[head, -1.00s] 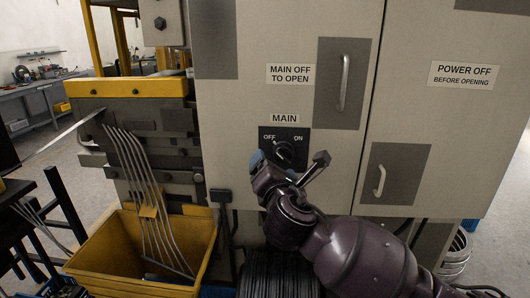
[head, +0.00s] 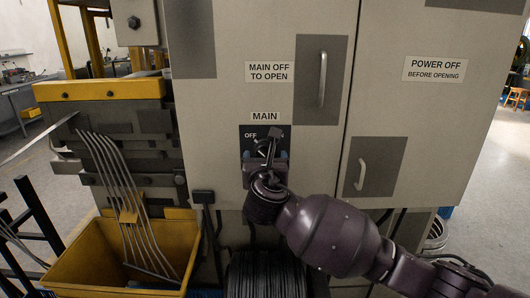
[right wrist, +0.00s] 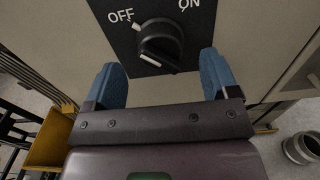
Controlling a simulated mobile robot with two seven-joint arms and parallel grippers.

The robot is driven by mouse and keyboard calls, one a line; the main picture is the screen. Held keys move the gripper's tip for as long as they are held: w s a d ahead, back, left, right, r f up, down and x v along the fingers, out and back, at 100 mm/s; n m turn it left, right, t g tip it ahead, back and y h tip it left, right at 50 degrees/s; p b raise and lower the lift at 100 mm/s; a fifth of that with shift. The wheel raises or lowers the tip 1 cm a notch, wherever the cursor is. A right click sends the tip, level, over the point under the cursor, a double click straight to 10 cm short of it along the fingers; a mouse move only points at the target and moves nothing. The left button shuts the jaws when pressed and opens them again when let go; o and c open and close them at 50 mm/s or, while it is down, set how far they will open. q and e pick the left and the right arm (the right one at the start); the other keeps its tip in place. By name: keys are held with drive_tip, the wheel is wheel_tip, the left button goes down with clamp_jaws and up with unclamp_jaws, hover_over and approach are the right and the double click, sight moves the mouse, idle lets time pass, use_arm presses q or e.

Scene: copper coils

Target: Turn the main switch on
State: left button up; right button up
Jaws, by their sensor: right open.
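The main switch is a black round knob (right wrist: 160,45) on a black plate (head: 247,133) on the cabinet front, under the "MAIN" label. In the right wrist view, "OFF" is at the knob's upper left and "ON" at its upper right. A white mark on the knob's upper left side lies toward "OFF". My right gripper (right wrist: 160,82) is open, with a blue finger on either side below the knob. The knob sits just beyond the gap between the fingers, apart from both. In the head view the right gripper (head: 266,154) covers the knob and "ON". My left gripper is out of view.
The grey cabinet (head: 215,110) has door handles (head: 322,79) to the right of the switch. A yellow bin (head: 75,262) with bent rods stands at lower left. A black coil (head: 265,275) stands below my right arm. The cabinet face around the switch is flat.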

sight(265, 155)
drive_tip(key=shift+w, duration=2.3)
